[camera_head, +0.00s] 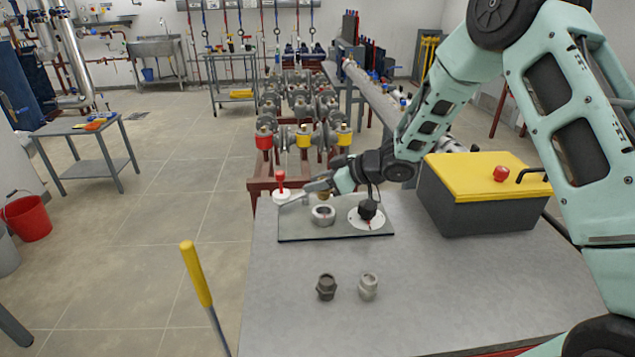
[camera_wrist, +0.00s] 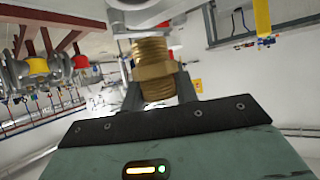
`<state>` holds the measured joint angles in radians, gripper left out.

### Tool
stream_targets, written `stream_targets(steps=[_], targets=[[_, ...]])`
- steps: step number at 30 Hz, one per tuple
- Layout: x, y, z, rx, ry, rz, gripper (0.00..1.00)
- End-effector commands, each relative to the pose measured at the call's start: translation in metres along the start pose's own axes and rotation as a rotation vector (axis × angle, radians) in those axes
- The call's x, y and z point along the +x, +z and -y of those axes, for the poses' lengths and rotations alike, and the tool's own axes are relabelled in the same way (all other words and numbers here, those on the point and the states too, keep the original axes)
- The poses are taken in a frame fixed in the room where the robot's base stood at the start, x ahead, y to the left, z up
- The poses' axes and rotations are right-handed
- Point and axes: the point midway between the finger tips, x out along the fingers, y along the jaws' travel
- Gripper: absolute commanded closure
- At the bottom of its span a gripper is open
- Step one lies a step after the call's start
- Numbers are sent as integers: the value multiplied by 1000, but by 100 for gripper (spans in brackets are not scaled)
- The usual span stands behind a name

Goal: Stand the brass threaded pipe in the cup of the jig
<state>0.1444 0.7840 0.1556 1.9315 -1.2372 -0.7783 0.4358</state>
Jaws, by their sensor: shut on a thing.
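My gripper (camera_head: 320,187) reaches in from the right, above the far edge of the jig's dark plate (camera_head: 292,232). It is shut on the brass threaded pipe (camera_wrist: 153,68), which sits between both fingers in the wrist view, its threads plain to see. In the head view the pipe is mostly hidden by the gripper. The jig's cup (camera_head: 323,215), a grey metal ring, stands on the plate just in front of and below the gripper. The pipe appears apart from the cup; the exact gap cannot be told.
A white disc with a black knob (camera_head: 367,210) is right of the cup. A red-knobbed piece (camera_head: 281,183) stands at the plate's left. A dark fitting (camera_head: 326,287) and a pale fitting (camera_head: 368,287) stand in front. A yellow-lidded box (camera_head: 485,195) is at right.

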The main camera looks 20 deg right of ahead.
Motion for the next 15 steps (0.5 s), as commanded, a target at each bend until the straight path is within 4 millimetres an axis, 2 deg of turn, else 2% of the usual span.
stream_targets(steps=[15], targets=[[13, 24, 0, 0, 0, -1, 95]])
